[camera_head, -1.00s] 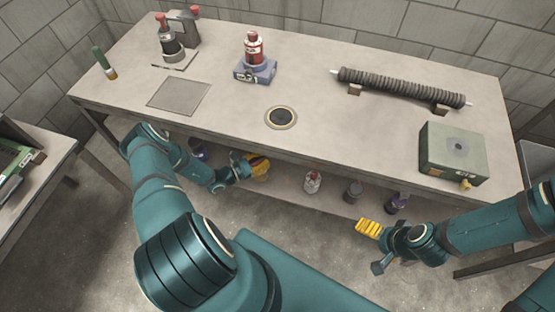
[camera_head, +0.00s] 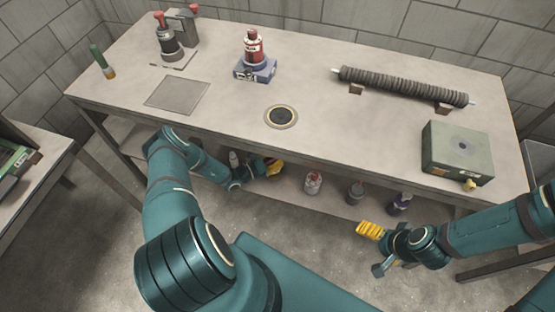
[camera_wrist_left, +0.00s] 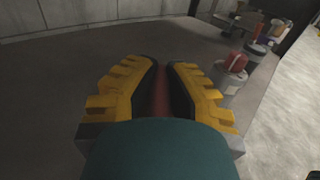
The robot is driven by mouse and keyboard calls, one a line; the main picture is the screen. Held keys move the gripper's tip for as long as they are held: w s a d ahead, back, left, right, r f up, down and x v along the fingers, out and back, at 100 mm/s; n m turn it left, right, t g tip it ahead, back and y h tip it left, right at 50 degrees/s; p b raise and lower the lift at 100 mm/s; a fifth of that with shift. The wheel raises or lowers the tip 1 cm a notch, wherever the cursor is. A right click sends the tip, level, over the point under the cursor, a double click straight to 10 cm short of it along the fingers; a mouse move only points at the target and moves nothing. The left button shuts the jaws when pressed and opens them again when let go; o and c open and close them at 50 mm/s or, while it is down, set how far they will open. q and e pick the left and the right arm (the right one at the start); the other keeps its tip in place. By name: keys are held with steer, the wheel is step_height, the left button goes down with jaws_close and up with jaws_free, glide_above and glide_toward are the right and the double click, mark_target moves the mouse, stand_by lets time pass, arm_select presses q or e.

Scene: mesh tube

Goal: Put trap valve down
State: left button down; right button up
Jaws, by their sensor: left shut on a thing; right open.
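My left gripper (camera_head: 273,168) is low at the front of the workbench, by the lower shelf. In the left wrist view its yellow fingers (camera_wrist_left: 160,88) are shut on a narrow, dark reddish thing (camera_wrist_left: 161,98), taken to be the trap valve. The fingers and the wrist hide most of it, and its shape is unclear. The held thing hangs over or at a grey surface; I cannot tell whether it touches. My right gripper (camera_head: 369,230) is open and empty, in front of the bench at the right.

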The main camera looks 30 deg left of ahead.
arm_select(q)
steer(key=shift+f, duration=0.15)
steer(key=c, duration=1.1)
jaws_free()
steer(key=shift+s+a, duration=0.1)
steer(key=shift+s, duration=0.05)
steer(key=p+v, duration=0.1)
steer(key=v, duration=1)
steer(key=shift+s+a, duration=0.15)
steer(key=shift+s, duration=0.15)
